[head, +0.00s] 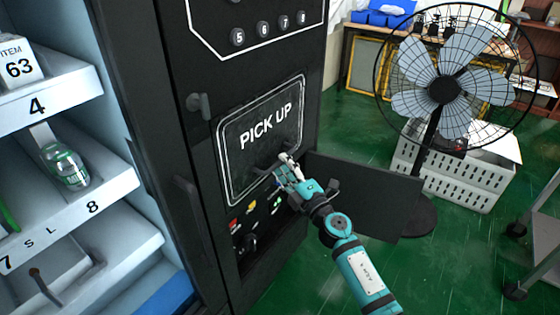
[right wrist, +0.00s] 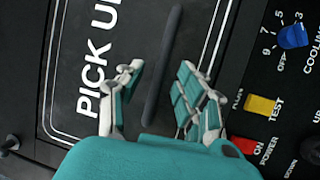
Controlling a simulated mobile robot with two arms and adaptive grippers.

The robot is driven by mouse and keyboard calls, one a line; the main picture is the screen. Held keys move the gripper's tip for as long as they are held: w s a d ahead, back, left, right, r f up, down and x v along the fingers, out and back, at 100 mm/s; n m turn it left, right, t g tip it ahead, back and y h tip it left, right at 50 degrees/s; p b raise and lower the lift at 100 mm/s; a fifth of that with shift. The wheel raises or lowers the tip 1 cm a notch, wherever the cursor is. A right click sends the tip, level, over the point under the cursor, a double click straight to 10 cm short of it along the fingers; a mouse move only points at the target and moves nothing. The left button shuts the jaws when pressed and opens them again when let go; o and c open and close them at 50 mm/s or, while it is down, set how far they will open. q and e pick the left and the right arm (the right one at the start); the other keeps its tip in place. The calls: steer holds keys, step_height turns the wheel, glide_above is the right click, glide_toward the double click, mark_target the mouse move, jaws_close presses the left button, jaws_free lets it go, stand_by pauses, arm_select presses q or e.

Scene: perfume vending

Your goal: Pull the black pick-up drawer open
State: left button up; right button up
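The black pick-up drawer (head: 262,125) is the panel with a white outline and "PICK UP" lettering on the front of the dark machine. It looks flush with the front. My right gripper (head: 285,168) is at the drawer's lower right part. In the right wrist view, the drawer front (right wrist: 75,40) lies ahead, and its dark bar handle (right wrist: 165,60) runs between the two fingers. The fingers of my right gripper (right wrist: 160,85) are apart, one on each side of the handle, with visible gaps. My left gripper is not in view.
Below the drawer is a control panel with a yellow switch (head: 250,209), a red switch (head: 233,223) and a blue knob (right wrist: 292,37). A dark flat panel (head: 375,195) sticks out to the right behind my right gripper. A fan (head: 443,92) and a white crate (head: 465,180) stand beyond.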

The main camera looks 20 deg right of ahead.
steer(key=shift+x, duration=1.3)
jaws_close()
